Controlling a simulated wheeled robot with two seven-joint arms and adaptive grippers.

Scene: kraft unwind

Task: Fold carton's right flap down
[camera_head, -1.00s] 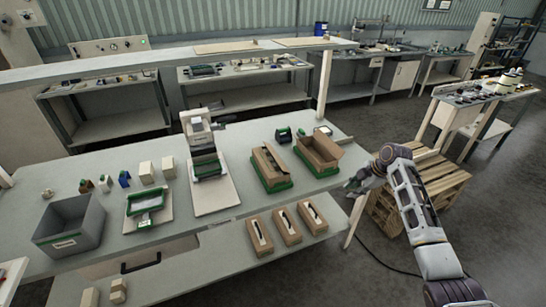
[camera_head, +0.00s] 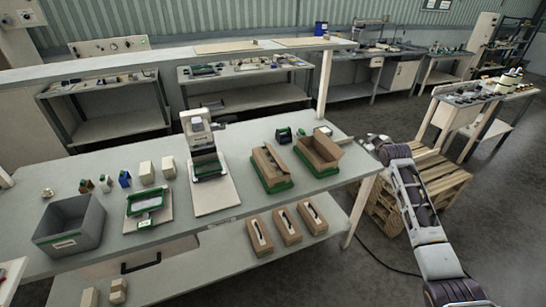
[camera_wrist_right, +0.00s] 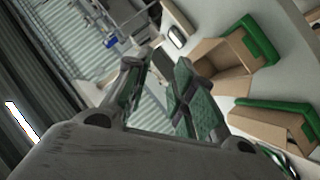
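The open brown carton (camera_head: 320,165) sits in a green holder on the right end of the bench. Its right flap (camera_head: 334,151) stands out toward the right; its dark inside shows. In the wrist view the open carton (camera_wrist_right: 232,57) is right of the fingers. My right gripper (camera_head: 370,141) is beyond the bench's right edge, to the right of the carton and apart from it. In the wrist view its fingers (camera_wrist_right: 160,72) are spread with nothing held between them. My left gripper is not in view.
A second carton (camera_head: 268,162) in a green holder stands left of the open one. A small dark green item (camera_head: 284,136) lies behind them. Several small cartons (camera_head: 288,226) lie on the lower shelf. A wooden pallet stack (camera_head: 440,180) stands right of the bench.

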